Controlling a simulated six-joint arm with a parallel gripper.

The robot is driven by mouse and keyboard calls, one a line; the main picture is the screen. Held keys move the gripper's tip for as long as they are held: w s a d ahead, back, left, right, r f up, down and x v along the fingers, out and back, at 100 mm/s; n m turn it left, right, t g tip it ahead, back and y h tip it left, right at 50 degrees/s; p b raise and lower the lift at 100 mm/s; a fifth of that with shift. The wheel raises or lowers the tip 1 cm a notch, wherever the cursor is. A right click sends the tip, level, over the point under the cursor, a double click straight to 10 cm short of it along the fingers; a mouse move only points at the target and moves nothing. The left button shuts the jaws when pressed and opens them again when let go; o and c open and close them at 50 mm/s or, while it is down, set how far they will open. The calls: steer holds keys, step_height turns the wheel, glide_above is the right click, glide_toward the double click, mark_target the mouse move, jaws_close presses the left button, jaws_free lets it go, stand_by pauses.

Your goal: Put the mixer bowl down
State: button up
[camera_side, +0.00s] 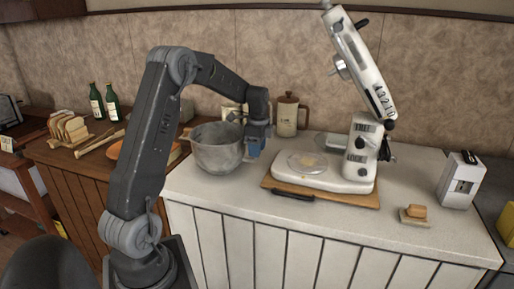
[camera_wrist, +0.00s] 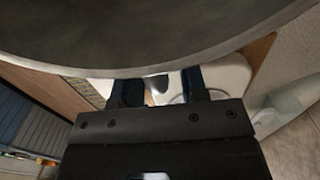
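The grey metal mixer bowl (camera_side: 217,150) is upright at the left end of the white counter in the side view. I cannot tell whether its bottom touches the counter. My gripper (camera_side: 254,150), with blue fingers, is at the bowl's right side. In the wrist view the bowl (camera_wrist: 150,35) fills the top, and its wall hides the fingertips. The fingers (camera_wrist: 160,88) stand apart, with a light surface and a small grey part showing between them. Whether they grip part of the bowl is hidden. The white stand mixer (camera_side: 362,150) has its head tilted up.
The mixer stands on a wooden board (camera_side: 370,200) right of the bowl. A brown-and-cream jug (camera_side: 287,117) stands behind my gripper. A butter dish (camera_side: 415,214) and a white box (camera_side: 459,181) are at the right. Bread (camera_side: 68,128) and bottles (camera_side: 104,102) stand on the wooden counter at left.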

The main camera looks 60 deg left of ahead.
step_height(320, 180, up, 12)
steer(key=shift+w+d+f, duration=0.1)
steer(key=shift+f, duration=0.05)
steer(key=s+d+r+n+t, duration=0.1)
steer(key=s+d+r+n, duration=0.15)
steer(key=d, duration=0.65)
steer(key=s+d+r+n+t, duration=0.1)
steer(key=s+d+r, duration=0.2)
steer(key=d, duration=0.5)
steer(key=s+d+f+n+t, duration=0.2)
steer(key=s+d, duration=0.4)
steer(key=s, duration=0.1)
steer(key=s+d+f+n+t, duration=0.1)
steer(key=s+d+f+n, duration=0.2)
steer(key=s+d, duration=0.3)
steer(key=shift+s+d+f+t, duration=0.35)
steer(key=shift+s+d+t, duration=0.05)
steer(key=shift+d, duration=0.25)
